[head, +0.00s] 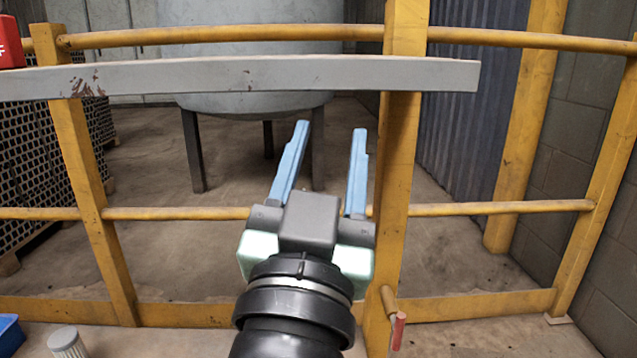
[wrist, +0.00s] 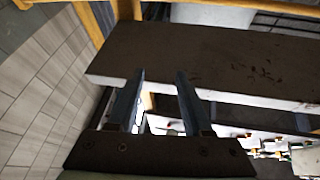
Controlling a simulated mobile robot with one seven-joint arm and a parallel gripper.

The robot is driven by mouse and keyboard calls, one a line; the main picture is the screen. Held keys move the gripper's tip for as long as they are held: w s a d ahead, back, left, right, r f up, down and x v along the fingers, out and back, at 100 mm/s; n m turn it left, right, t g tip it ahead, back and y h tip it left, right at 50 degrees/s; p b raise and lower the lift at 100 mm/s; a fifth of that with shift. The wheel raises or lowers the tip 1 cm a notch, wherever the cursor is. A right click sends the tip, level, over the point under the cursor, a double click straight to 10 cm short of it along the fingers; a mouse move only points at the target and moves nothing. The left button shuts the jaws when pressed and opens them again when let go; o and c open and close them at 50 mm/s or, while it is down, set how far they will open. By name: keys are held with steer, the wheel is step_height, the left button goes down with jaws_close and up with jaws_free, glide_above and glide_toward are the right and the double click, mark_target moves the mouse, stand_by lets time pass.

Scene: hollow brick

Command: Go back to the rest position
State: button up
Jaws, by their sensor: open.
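My gripper (head: 330,133) is open, its two blue fingers apart with nothing between them. In the head view it is raised in front of the yellow railing (head: 240,35), with the fingers pointing away from me.
A grey tank (head: 250,25) on dark legs stands beyond the railing. A red box (head: 10,42) sits at the beam's left end. A blue bin (head: 10,336) and a white ribbed cylinder (head: 67,342) are at lower left. A red-handled item (head: 398,332) is near the post's foot.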

steer(key=s+r+n+t+y, duration=0.35)
steer(key=s+r, duration=0.45)
steer(key=r, duration=0.3)
step_height(320, 180, up, 55)
steer(key=t+p, duration=0.1)
steer(key=p, duration=5.3)
steer(key=shift+a+f, duration=0.2)
steer(key=shift+a, duration=0.25)
steer(key=shift+s, duration=0.1)
